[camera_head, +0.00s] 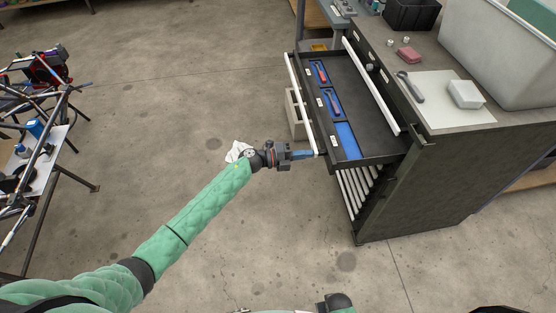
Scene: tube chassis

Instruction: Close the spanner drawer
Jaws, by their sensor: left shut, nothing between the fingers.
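The spanner drawer (364,145) is pulled out to the left from the dark tool cabinet (405,190). It has a black tray with blue inserts, two of which hold red-and-blue tools (321,73). A long white handle strip (301,105) runs along its front edge. My left gripper (311,154) is shut and empty. Its fingertips are at the near end of the drawer's front; I cannot tell whether they touch it. My right gripper is not in view; a dark piece shows at the bottom edge.
The cabinet top holds a large grey bin (495,55), a spanner (411,88) on a white sheet, a white block (465,94) and a red block (409,54). A tube chassis (50,110) stands at left.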

